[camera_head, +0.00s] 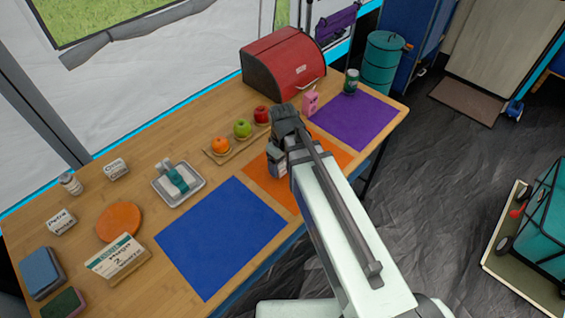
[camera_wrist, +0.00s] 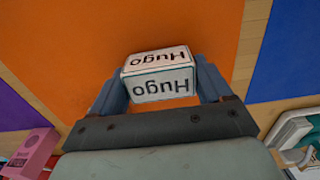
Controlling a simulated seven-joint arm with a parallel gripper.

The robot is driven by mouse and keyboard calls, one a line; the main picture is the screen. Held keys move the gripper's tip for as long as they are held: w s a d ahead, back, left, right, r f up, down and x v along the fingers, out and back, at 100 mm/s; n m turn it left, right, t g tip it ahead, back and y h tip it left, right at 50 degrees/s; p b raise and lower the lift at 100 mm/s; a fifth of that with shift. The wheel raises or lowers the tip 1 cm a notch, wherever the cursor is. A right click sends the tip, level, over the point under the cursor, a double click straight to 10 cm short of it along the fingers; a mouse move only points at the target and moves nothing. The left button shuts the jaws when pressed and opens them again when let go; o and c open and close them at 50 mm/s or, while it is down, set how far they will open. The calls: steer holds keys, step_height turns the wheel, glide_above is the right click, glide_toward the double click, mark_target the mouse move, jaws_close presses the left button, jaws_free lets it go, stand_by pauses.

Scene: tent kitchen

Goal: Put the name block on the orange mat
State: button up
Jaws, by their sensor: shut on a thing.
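My gripper (camera_wrist: 160,88) is shut on a white name block (camera_wrist: 158,75) reading "Hugo", held between its two fingers. In the wrist view the block lies over the orange mat (camera_wrist: 110,25); I cannot tell whether it touches the mat. In the head view my gripper (camera_head: 278,166) is over the left part of the orange mat (camera_head: 262,184), and my arm covers much of the mat. The block is hard to make out there. Two other name blocks stand at the table's left, one reading "Petra" (camera_head: 62,222) and one (camera_head: 117,168) behind it.
A blue mat (camera_head: 220,235) lies left of the orange mat and a purple mat (camera_head: 357,121) right of it. A fruit tray (camera_head: 222,158), pink object (camera_head: 310,103), green jar (camera_head: 351,82) and red bread box (camera_head: 284,64) stand behind. A grey dish (camera_head: 179,184) is left.

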mark_target(283, 162)
steer(key=shift+f, duration=0.3)
steer(key=o, duration=1)
steer(key=shift+r, duration=0.1)
steer(key=shift+r, duration=6.1)
